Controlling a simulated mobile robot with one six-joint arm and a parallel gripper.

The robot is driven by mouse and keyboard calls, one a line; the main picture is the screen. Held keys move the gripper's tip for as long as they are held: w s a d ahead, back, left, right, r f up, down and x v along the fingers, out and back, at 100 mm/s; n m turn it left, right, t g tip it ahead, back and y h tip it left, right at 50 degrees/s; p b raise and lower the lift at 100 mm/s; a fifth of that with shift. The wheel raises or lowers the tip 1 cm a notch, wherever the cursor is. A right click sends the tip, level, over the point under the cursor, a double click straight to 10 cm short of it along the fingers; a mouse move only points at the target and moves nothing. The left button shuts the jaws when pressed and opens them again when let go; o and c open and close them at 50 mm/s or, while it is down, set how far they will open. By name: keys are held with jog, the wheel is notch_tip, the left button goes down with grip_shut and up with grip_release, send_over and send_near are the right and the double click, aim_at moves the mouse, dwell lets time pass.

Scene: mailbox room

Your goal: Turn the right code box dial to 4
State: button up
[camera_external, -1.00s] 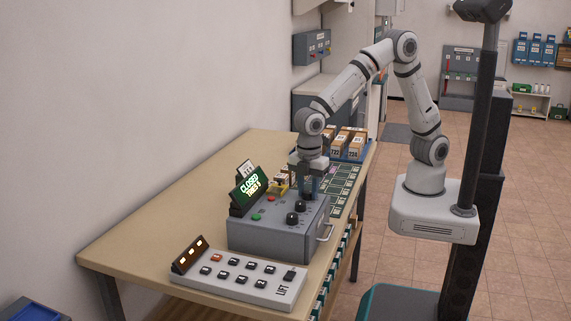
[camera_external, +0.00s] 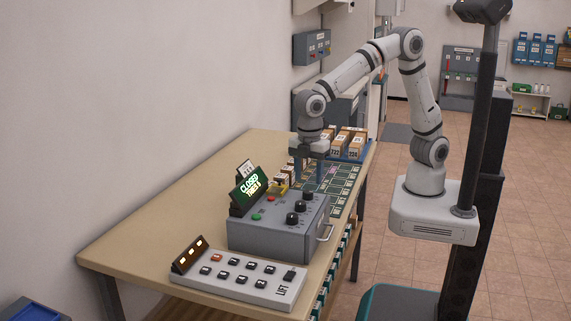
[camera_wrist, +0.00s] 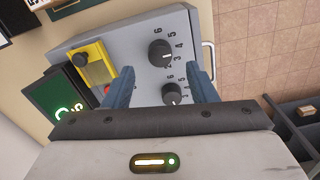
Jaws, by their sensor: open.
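The grey code box (camera_external: 270,235) sits on the bench with a row of black dials. The far dial (camera_external: 308,195), the right one seen from the box's handle side, also shows in the wrist view as the upper dial (camera_wrist: 160,53). Its white mark points to the right, near 3 and 4; I cannot tell which exactly. The middle dial (camera_external: 300,206) also shows in the wrist view (camera_wrist: 172,93). The near dial (camera_external: 291,219) is hidden in the wrist view. My gripper (camera_external: 309,181) is open above the far dial, its blue fingers apart and empty.
A green display (camera_external: 248,186) reading CLOSED stands at the box's left, with a yellow part (camera_wrist: 90,62) nearby. A lift button panel (camera_external: 245,278) lies in front. Small boxes (camera_external: 345,143) stand behind. A metal handle (camera_external: 325,232) sticks out on the right.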

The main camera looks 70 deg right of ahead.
jog(key=shift+r, duration=1.3)
jog(key=shift+d, duration=0.1)
jog(key=d+r+m+t, duration=0.15)
jog(key=d+m, duration=0.25)
jog(key=d, duration=0.5)
jog(key=d+r+m+g, duration=0.1)
jog(key=d+r+m, duration=0.2)
jog(key=d, duration=0.7)
jog(key=s+d+f+m+t, duration=0.1)
jog(key=s+d+m, duration=0.3)
jog(key=d, duration=0.4)
jog(key=s+d+f+m+t, duration=0.1)
jog(key=s+d+m, duration=0.4)
jog(key=d, duration=0.3)
jog(key=shift+s+d+f, duration=0.15)
jog(key=shift+s+d, duration=0.1)
jog(key=shift+s, duration=0.6)
